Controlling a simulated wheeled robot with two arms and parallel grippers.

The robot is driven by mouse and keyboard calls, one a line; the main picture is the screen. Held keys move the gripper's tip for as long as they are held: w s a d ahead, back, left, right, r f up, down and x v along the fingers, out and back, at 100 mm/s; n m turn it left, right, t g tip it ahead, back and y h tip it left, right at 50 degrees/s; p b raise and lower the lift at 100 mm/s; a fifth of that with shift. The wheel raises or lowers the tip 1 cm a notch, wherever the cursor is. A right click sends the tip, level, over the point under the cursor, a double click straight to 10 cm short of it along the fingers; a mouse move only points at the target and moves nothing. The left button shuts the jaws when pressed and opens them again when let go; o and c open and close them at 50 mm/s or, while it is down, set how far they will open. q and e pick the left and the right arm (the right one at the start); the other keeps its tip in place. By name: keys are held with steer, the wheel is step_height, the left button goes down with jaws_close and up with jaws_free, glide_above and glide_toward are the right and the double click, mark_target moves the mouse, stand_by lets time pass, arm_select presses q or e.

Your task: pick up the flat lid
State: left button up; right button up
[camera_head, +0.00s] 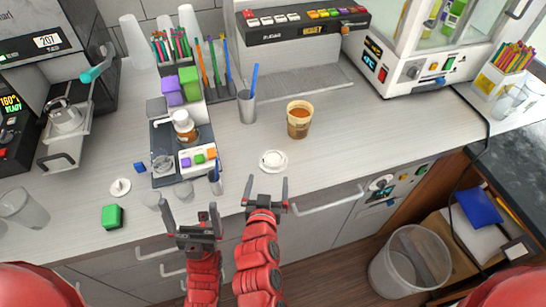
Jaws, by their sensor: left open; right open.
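A round white lid (273,160) lies on the counter in front of the orange-brown cup (299,119). A second small white disc (121,187) with a raised middle lies at the left, near a green block. I cannot tell for certain which one is called the flat lid. My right gripper (267,183) is open and empty, just in front of the round white lid, with its fingers pointing toward it and apart from it. My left gripper (191,212) is open and empty at the counter's front edge, in front of the tray of containers.
A dark tray (168,180) with bottles and blocks stands left of centre. A cup with a blue straw (247,105) stands behind the lid. A green block (112,216) and clear cups sit at left. The counter right of the orange-brown cup is clear.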

mark_target(273, 160)
steer(key=p+x, duration=0.1)
steer(key=x, duration=0.2)
steer(key=shift+w+d+r, duration=0.1)
steer(key=shift+w+f, duration=0.25)
steer(key=shift+w, duration=0.1)
steer(key=shift+w+p, duration=0.2)
steer(key=shift+p, duration=0.15)
steer(key=p+x, duration=0.2)
steer(key=x, duration=0.2)
steer(key=shift+d, duration=0.2)
steer(key=shift+w+f, duration=0.15)
steer(key=shift+w, duration=0.2)
steer(key=c, duration=1.3)
steer(key=shift+o, duration=0.2)
